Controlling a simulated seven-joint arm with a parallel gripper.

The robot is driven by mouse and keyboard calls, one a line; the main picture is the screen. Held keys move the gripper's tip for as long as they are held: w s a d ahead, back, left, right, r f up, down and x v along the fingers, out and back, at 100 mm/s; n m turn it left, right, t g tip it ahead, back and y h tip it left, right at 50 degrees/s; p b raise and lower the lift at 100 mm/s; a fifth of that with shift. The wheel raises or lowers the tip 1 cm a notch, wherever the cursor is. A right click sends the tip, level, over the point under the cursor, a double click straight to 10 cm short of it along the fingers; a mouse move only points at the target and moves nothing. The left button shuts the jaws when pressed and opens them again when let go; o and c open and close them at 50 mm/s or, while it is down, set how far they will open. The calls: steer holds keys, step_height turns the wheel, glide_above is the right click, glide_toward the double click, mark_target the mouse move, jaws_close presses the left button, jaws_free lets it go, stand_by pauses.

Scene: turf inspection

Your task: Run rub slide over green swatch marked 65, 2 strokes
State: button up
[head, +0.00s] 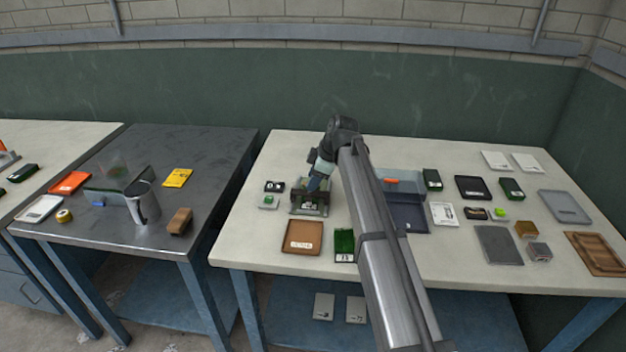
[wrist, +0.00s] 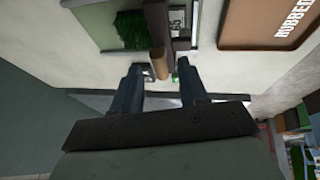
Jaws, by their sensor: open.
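A green swatch (wrist: 130,30) with a white label (wrist: 178,22) lies in a shallow grey-green frame (wrist: 205,30). The label's digits look like 65 but are partly covered. A brown bar, which looks like the rub slide (wrist: 157,30), crosses over the frame between swatch and label. My gripper (wrist: 160,72) is open, its two fingers either side of the bar's near end; I cannot tell if they touch it. In the head view my gripper (head: 316,188) is low over the frame (head: 309,208) and hides part of it.
A brown tray (head: 302,246), lettered RUBBED in the wrist view (wrist: 265,35), lies just in front of the frame. Another green swatch (head: 344,239) is right of it. Small items (head: 274,186) sit left of the frame; a blue-grey bin (head: 405,186) stands right.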

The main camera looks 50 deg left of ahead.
steer(key=shift+a+f, duration=0.15)
steer(key=shift+f, duration=0.25)
jaws_close()
stand_by(0.5)
